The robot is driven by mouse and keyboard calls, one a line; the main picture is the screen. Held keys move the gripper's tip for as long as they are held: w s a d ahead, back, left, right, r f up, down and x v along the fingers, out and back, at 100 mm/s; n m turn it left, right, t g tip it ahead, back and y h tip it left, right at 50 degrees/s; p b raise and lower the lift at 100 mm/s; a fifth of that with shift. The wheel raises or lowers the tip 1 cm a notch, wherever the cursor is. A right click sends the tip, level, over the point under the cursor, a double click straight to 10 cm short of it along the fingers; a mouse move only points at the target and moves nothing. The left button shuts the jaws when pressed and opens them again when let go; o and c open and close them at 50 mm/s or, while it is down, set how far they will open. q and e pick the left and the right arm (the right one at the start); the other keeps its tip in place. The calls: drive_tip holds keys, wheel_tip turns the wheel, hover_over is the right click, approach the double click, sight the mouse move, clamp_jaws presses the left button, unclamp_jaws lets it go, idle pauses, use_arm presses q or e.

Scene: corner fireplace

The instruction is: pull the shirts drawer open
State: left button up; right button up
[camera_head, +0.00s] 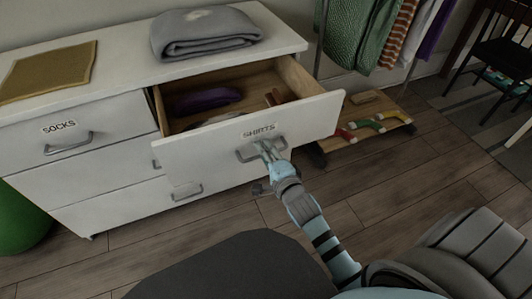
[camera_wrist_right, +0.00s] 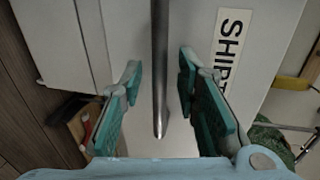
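The shirts drawer (camera_head: 300,120), with a white front labelled SHIRTS (camera_head: 258,131), stands pulled well out of the white dresser. Its wooden inside shows a purple item (camera_head: 207,100) and a brown item (camera_head: 273,97). My right gripper (camera_head: 266,152) is at the drawer's metal handle (camera_head: 247,154). In the right wrist view the handle bar (camera_wrist_right: 159,65) runs between the two teal fingers of my right gripper (camera_wrist_right: 160,105). The fingers are spread, with a visible gap on both sides of the bar. My left gripper is not in view.
The dresser top (camera_head: 115,60) holds a folded grey blanket (camera_head: 205,32) and a tan cloth (camera_head: 50,72). The socks drawer (camera_head: 100,122) is shut. A low shelf with colourful items (camera_head: 368,127) stands right of the drawer, below hanging clothes (camera_head: 365,30). The wooden floor at right is clear.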

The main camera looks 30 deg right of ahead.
drive_tip(key=shift+s, duration=0.1)
drive_tip(key=v, duration=1.1)
drive_tip(key=shift+s, duration=0.4)
drive_tip(key=shift+r, duration=0.15)
